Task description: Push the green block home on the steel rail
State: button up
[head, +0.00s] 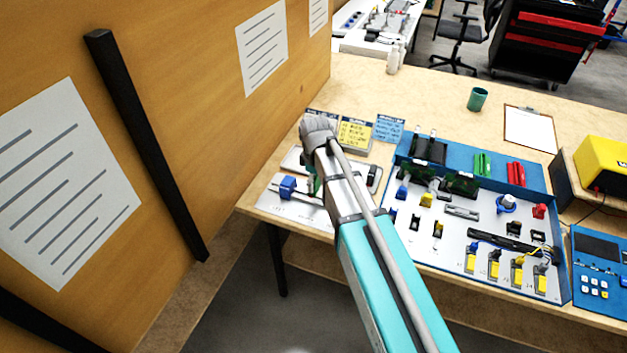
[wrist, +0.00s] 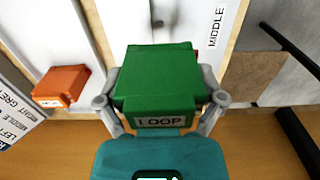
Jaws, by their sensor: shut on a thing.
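The green block (wrist: 158,78), labelled LOOP, fills the middle of the wrist view. My gripper (wrist: 160,99) is shut on it, one finger at each side. In the head view a sliver of the green block (head: 311,184) shows beside my wrist, low over the pale board (head: 292,207). A thin grey bar, seemingly the steel rail (head: 308,198), runs along this board, with a blue block (head: 287,187) at its left part. My arm hides much of the board. Whether the green block touches the rail or how far it sits on it, I cannot tell.
An orange block (wrist: 61,86) lies left of my gripper in the wrist view. Yellow and blue note cards (head: 356,133) stand behind my arm. A blue-edged tray (head: 476,285) with several parts is to the right. A wooden wall panel (head: 190,90) rises at left.

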jog(key=shift+f+b, duration=1.25)
jog(key=shift+f, duration=0.25)
jog(key=shift+f+b, duration=1.1)
dwell(1.2)
jog(key=o, duration=0.9)
jog(key=shift+c, duration=0.2)
jog(key=shift+s+r, duration=0.1)
jog(key=shift+r, duration=0.05)
jog(key=shift+r+p, duration=3.4)
jog(key=shift+p, duration=0.15)
jog(key=shift+d, duration=0.1)
